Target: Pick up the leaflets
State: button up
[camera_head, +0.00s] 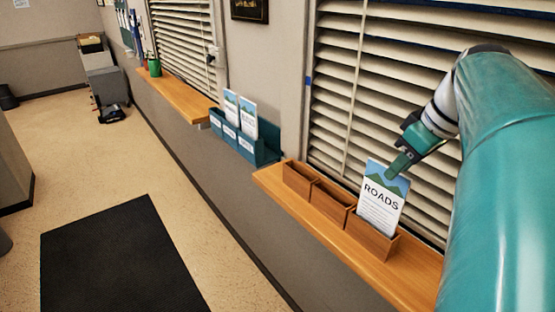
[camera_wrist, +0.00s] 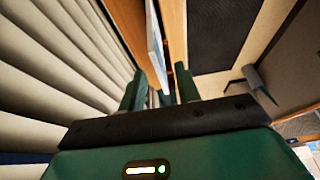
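A leaflet marked ROADS (camera_head: 380,205), white with a green and blue picture at its top, stands upright in the nearest compartment of a wooden holder (camera_head: 328,203) on the window sill. My gripper (camera_head: 399,163) is at the leaflet's upper right edge, pointing down toward it. In the wrist view my gripper (camera_wrist: 160,84) is open, and the thin edge of the leaflet (camera_wrist: 155,45) shows ahead, in line with the gap between the fingers. I cannot tell whether a finger touches it. Two more leaflets (camera_head: 247,119) stand in a teal holder (camera_head: 258,151) farther along the wall.
Slatted blinds (camera_head: 345,85) hang close behind the sill (camera_head: 370,268) and my gripper. The holder's other two compartments look empty. A dark mat (camera_head: 120,262) lies on the open floor to the left. A green cup (camera_head: 155,68) stands on the far sill.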

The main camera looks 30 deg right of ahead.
aim_at(387, 181)
jog(key=x, duration=0.5)
jog(key=shift+w+d+f, duration=0.1)
jog(key=shift+f, duration=0.25)
grip_shut()
